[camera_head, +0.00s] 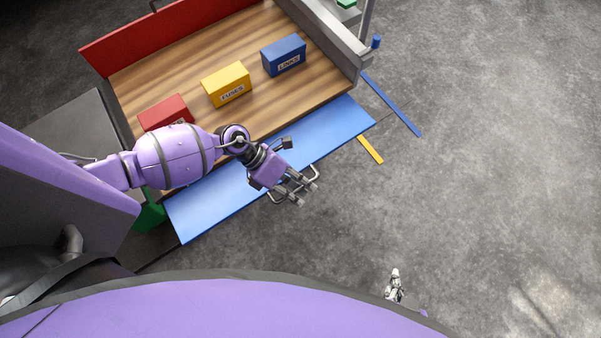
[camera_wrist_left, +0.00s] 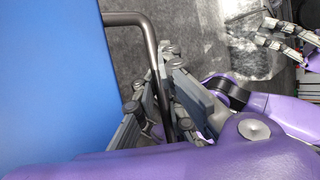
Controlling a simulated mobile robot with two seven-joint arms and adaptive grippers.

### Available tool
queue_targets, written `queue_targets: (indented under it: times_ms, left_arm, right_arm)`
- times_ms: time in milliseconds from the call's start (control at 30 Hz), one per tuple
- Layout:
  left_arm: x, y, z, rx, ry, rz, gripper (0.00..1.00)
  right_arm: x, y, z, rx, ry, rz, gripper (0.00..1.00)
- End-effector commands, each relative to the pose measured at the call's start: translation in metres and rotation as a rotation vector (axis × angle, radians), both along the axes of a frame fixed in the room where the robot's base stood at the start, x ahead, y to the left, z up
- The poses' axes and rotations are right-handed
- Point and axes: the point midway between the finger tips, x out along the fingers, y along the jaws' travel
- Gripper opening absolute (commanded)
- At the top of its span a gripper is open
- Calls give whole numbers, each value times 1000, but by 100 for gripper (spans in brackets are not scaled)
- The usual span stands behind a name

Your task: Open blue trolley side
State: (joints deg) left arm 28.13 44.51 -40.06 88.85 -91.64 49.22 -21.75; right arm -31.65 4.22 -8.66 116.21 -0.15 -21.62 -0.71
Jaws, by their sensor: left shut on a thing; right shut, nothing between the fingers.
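The blue trolley side (camera_head: 215,203) is a long flat panel along the near edge of the trolley's wooden bed (camera_head: 195,55). Its face shows from above, so it leans outward from the bed; how far it is tilted is hard to tell. My left gripper (camera_head: 294,191) is shut on the panel's grey bar handle (camera_head: 314,171). In the left wrist view the handle (camera_wrist_left: 151,55) passes between the fingers, and the blue panel (camera_wrist_left: 50,75) fills the left. My right gripper (camera_head: 394,284) is shut and empty, low in the head view, away from the trolley.
A red box (camera_head: 164,110), a yellow fuses box (camera_head: 227,83) and a blue links box (camera_head: 284,55) stand on the bed. A red side (camera_head: 140,38) closes the far edge. Blue (camera_head: 396,106) and yellow (camera_head: 371,150) strips mark the floor. The floor at right is clear.

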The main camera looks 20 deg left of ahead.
Motion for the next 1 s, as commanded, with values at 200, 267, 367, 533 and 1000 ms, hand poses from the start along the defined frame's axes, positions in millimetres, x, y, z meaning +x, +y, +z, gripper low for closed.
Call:
queue_targets:
  times_ms: [200, 267, 367, 533, 1000]
  left_arm:
    - [7, 9, -1, 14, -10, 13, 26]
    - [7, 8, -1, 14, -9, 12, 27]
    - [6, 7, -1, 12, -9, 10, 27]
    - [5, 6, -1, 11, -7, 8, 27]
    - [8, 59, 52, 14, -9, 7, 27]
  right_arm:
    - [-2, -1, -2, -1, 5, 1, 0]
    - [-2, -1, -3, -1, 6, 1, 0]
    - [-3, -1, -4, -1, 8, 1, 0]
    - [-1, -1, -3, -1, 5, 1, 0]
    - [-1, 0, -2, -1, 4, 1, 0]
